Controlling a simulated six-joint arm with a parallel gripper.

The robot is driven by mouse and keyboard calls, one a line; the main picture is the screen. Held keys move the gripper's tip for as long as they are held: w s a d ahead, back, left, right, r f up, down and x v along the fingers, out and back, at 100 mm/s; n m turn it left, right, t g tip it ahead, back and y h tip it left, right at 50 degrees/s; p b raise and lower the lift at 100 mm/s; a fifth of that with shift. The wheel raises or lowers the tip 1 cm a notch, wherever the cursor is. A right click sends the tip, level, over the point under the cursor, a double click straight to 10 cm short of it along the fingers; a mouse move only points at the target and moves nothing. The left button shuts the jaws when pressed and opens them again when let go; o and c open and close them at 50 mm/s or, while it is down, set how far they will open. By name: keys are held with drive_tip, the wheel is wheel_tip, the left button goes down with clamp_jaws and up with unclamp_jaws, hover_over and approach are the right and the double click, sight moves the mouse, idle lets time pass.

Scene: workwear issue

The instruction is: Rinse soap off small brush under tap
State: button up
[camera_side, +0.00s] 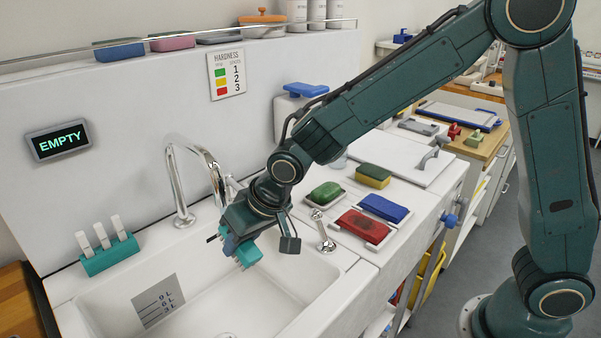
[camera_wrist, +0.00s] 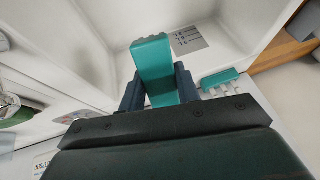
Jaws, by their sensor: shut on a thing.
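My gripper (camera_side: 240,238) is shut on a small teal brush (camera_side: 249,254) and holds it above the white sink basin (camera_side: 215,300). The brush also shows between the fingers in the wrist view (camera_wrist: 153,62), with its far end toward the basin. I cannot tell whether soap is on it. The chrome tap (camera_side: 178,180) arches over the basin, and its spout end is partly hidden behind my gripper. A chrome lever (camera_side: 324,238) stands on the sink's right rim. I see no water running.
A teal holder with white-handled pieces (camera_side: 108,255) stands on the left rim. Right of the sink are green soap (camera_side: 325,193), a yellow-green sponge (camera_side: 373,176), a red brush (camera_side: 363,226) and a blue brush (camera_side: 384,208). A wall display (camera_side: 58,140) reads EMPTY.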

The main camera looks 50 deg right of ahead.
idle(0.6)
drive_tip(key=s+d, duration=0.3)
drive_tip(key=s, duration=0.4)
drive_tip(key=shift+s, duration=0.15)
idle(0.7)
drive_tip(key=shift+d, duration=0.1)
idle(1.2)
drive_tip(key=shift+s+r, duration=0.1)
drive_tip(key=s+d+r, duration=0.2)
drive_tip(key=s+r, duration=0.1)
drive_tip(key=s, duration=0.1)
drive_tip(key=shift+s+r, duration=0.2)
drive_tip(key=shift+r, duration=0.2)
idle(0.3)
idle(0.5)
drive_tip(key=w+d+f+m+h, duration=0.1)
drive_tip(key=w+d+m, duration=0.1)
drive_tip(key=w+d, duration=1.3)
drive_tip(key=shift+d+m+t, duration=0.25)
drive_tip(key=shift+m+t, duration=0.05)
drive_tip(key=shift+m, duration=0.1)
drive_tip(key=shift+w, duration=0.1)
